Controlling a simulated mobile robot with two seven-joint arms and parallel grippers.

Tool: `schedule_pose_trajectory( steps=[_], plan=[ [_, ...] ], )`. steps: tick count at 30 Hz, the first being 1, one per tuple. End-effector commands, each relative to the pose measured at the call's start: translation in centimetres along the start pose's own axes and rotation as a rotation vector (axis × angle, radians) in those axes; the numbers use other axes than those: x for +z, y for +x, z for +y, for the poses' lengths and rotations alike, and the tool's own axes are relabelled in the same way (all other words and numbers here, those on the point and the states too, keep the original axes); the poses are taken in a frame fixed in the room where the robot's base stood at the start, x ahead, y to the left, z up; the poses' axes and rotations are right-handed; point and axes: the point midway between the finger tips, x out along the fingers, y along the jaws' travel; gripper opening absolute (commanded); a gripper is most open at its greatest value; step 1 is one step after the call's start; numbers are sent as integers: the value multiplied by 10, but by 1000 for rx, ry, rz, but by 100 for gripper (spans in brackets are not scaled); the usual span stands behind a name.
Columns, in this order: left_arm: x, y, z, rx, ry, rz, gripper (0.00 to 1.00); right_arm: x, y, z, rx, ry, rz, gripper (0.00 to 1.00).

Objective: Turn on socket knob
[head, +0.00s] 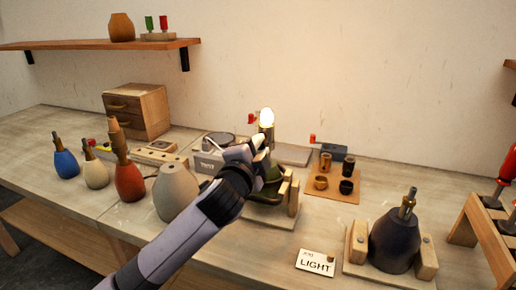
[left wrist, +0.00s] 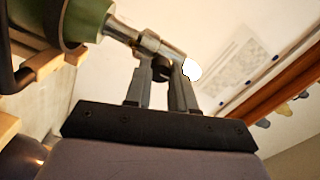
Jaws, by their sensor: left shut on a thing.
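A green lamp body (head: 270,191) stands in a wooden cradle (head: 291,197) at the middle of the bench. It also shows at the upper left of the left wrist view (left wrist: 70,20). Its metal socket (left wrist: 150,43) runs toward a glowing bulb (left wrist: 191,69), which is lit in the head view too (head: 267,117). My left gripper (head: 260,145) is at the socket, below the bulb. Its fingers (left wrist: 165,75) are closed together at the socket's side, shut on what looks like the socket knob. The knob itself is mostly hidden between the fingers. My right gripper is not in view.
A grey vase (head: 176,190) and red, cream and blue bottle-shaped lamps stand left. A dark lamp (head: 394,243) in a wooden cradle stands right, beside a LIGHT card (head: 316,263). A wooden tray (head: 333,190) holds several small parts. A TEST box (head: 207,163) is behind my arm.

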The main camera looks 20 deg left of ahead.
Motion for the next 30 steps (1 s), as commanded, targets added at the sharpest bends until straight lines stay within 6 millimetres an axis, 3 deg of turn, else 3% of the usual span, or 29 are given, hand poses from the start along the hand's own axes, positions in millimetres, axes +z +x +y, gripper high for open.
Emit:
schedule_pose_trajectory(
  steps=[23, 24, 25, 26, 30],
  plan=[
    [0, 0, 0, 0, 103, 0, 0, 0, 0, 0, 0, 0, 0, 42],
    [0, 0, 0, 0, 103, 0, 34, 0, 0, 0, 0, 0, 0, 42],
    [0, 0, 0, 0, 103, 0, 44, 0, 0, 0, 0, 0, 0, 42],
    [0, 0, 0, 0, 103, 0, 50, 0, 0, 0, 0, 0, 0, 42],
    [0, 0, 0, 0, 102, 0, 50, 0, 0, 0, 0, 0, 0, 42]
  ],
)
